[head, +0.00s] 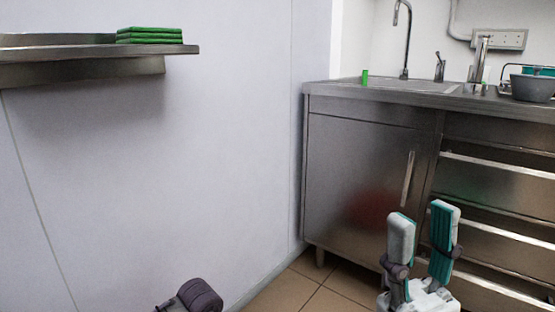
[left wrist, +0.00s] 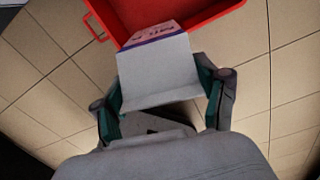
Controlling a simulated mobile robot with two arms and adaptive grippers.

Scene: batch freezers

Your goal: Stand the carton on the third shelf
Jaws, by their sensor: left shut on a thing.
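The carton (left wrist: 155,75) shows in the left wrist view as a pale box with a printed purple and pink face at its far end. My left gripper (left wrist: 162,98) is shut on it, with one teal-lined finger on each side. The carton is above the tiled floor, and its far end overlaps a red crate in the picture. It does not show in the head view. My right gripper (head: 424,238) is open and empty at the lower right, in front of the steel drawers. A steel wall shelf (head: 75,70) is at the upper left; I cannot tell whether it is the third shelf.
A stack of green slabs (head: 150,35) lies on the wall shelf's right end. A steel sink cabinet (head: 355,180) with drawers fills the right, with a tap and a grey bowl (head: 532,87) on top. The red crate (left wrist: 205,18) is low, near the floor. The white wall's middle is clear.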

